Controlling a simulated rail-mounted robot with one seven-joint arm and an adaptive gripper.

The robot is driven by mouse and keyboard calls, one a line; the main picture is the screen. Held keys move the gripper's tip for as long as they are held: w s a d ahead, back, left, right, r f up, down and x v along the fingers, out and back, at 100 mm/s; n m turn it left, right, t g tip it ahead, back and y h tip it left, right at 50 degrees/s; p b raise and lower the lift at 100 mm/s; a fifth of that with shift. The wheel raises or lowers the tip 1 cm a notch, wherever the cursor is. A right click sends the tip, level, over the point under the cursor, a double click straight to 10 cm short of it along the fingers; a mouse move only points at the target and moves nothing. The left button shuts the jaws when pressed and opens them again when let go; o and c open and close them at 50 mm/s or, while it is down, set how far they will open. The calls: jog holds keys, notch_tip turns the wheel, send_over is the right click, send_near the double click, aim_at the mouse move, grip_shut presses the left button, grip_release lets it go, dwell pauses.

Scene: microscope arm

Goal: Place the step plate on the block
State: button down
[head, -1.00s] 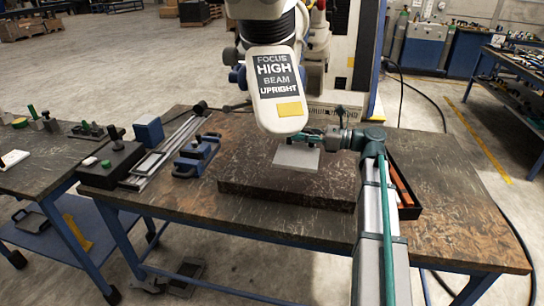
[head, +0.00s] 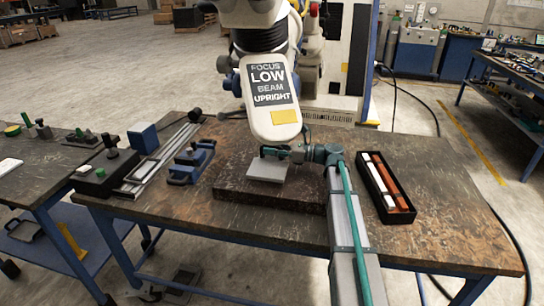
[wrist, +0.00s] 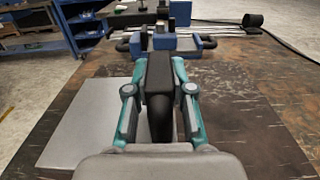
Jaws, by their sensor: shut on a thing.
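The step plate (head: 266,171), a flat light grey plate, is under my gripper (head: 268,152) and over the dark stone block (head: 232,192) on the table. In the wrist view the plate (wrist: 85,125) spreads below and left of my gripper (wrist: 160,75). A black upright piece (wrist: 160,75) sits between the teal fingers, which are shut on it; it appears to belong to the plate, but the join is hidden. I cannot tell whether the plate touches the block or hangs just above it.
A microscope head (head: 268,95) labelled "FOCUS LOW BEAM UPRIGHT" hangs close behind my gripper. A blue clamp-like fixture (head: 190,163) stands left of the block. A black tray (head: 372,187) with white and reddish bars lies right. The table's front right is clear.

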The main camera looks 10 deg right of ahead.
aim_at(272, 158)
jog(key=shift+f, duration=1.35)
jog(key=shift+f, duration=0.1)
jog(key=c, duration=1)
grip_release()
jog(key=shift+f, duration=0.1)
jog(key=shift+d, duration=0.1)
jog(key=v, duration=1.2)
jog(key=shift+b, duration=0.4)
